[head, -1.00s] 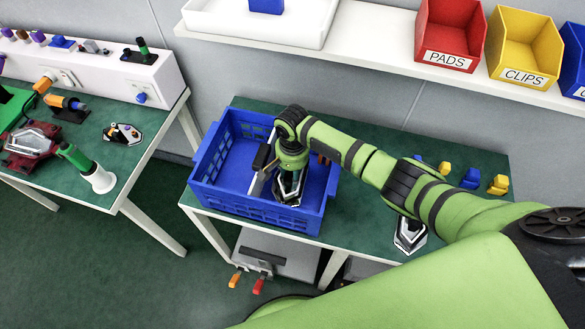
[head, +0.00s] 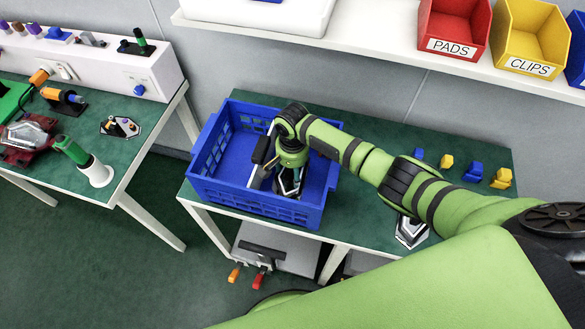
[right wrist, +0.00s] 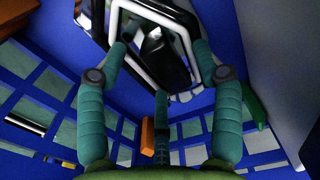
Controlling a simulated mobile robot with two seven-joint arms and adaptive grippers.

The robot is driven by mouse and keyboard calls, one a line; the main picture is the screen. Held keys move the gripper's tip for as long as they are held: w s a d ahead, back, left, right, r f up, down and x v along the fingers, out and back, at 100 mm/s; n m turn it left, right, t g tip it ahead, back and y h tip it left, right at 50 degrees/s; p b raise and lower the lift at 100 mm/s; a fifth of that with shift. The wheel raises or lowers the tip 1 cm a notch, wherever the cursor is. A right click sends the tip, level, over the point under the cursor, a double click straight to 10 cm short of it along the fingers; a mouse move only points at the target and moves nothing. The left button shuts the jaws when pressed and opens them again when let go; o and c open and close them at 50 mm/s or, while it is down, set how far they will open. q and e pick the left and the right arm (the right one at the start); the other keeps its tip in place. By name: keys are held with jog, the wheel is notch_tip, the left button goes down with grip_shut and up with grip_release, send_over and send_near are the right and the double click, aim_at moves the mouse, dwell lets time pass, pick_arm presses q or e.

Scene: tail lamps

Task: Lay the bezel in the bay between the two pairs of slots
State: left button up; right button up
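My right gripper (head: 290,172) reaches down into the blue crate (head: 255,205) on the middle table. A pale-edged frame with a dark middle, which looks like a bezel (right wrist: 152,45), lies between its fingers in the right wrist view. The fingers stand apart on both sides of the frame; whether they press on it cannot be told. In the head view the gripper hides most of that piece. A similar pale-edged piece (head: 410,233) lies on the table right of the crate, partly behind my arm. I cannot make out a bay with two pairs of slots. My left gripper is out of view.
A pale upright panel (right wrist: 262,45) stands close beside the gripper in the crate. Small blue and yellow blocks (head: 446,161) sit at the table's back right. Bins (head: 452,28) stand on the shelf above. The left table holds a dark red fixture (head: 28,150).

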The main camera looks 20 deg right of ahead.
notch_tip(320, 180, up, 12)
dwell(0.6)
